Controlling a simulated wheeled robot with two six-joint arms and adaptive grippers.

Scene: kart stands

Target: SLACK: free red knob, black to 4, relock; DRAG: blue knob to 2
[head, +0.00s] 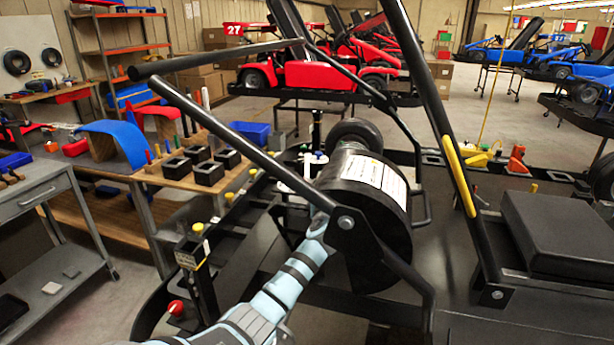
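A red knob (176,308) shows low at the left on the black frame; I cannot tell whether it is the SLACK knob. My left arm comes in from the lower left and reaches up to the black drum (365,225) with a white label. The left gripper is hidden behind the drum and the black bars, so its fingers and anything between them are out of sight. Small green, white and blue parts (314,158) lie behind the bars, too small to tell apart. No SLACK or DRAG scale is readable. My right gripper is not in view.
Long black bars (240,140) cross the view in front of the drum. A post with a yellow knob (198,228) stands at the left. A black seat (560,232) is at the right. A wooden bench (200,178) with black blocks and a grey cart (40,200) stand further left.

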